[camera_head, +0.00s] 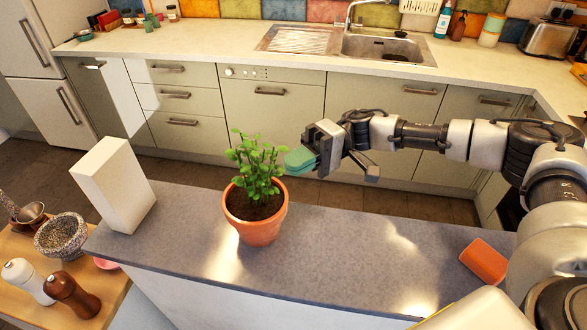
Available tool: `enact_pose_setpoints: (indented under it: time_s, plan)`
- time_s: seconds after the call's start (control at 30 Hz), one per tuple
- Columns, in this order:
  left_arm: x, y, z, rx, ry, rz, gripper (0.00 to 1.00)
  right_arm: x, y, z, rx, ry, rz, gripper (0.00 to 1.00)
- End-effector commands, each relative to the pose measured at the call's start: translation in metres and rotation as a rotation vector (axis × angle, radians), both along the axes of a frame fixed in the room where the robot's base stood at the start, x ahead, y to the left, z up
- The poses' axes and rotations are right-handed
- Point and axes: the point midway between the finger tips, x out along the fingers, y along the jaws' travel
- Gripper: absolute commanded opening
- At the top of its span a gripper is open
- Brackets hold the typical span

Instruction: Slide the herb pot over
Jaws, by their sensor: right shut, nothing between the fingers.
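The herb pot (257,227) is an orange terracotta pot with a leafy green plant (257,160). It stands upright on the grey worktop (340,245), left of the middle. My right gripper (298,161) is shut with nothing in it, its teal fingertips pointing left. It is just right of the leaves and above the level of the pot's rim. I cannot tell whether the fingertips touch the leaves. My left gripper is not in view.
A white upright block (115,187) stands on the worktop left of the pot, and an orange block (484,261) lies at the right. The worktop is bare between the pot and each block. A wooden table (100,290) with mills and a mortar is at lower left.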

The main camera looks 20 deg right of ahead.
Motion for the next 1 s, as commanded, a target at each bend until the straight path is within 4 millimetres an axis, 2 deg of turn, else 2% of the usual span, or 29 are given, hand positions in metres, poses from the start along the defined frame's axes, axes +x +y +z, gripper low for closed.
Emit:
enact_pose_setpoints:
  time_s: [0.03, 0.2, 0.37, 0.7, 1.0]
  plan:
    - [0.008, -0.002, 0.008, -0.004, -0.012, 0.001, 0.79, -0.008, 0.006, 0.003, -0.001, 0.004, 0.002, 0.0]
    - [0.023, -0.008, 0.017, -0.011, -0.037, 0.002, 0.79, -0.027, 0.016, 0.002, 0.0, 0.003, 0.0, 0.0]
    - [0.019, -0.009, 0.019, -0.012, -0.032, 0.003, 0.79, -0.034, 0.021, 0.0, 0.0, 0.002, -0.001, 0.0]
    - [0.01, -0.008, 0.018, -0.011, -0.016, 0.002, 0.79, -0.035, 0.021, 0.0, 0.0, 0.001, -0.001, 0.0]
    - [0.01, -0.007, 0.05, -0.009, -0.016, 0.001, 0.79, -0.05, 0.03, 0.004, 0.0, 0.004, 0.0, 0.0]
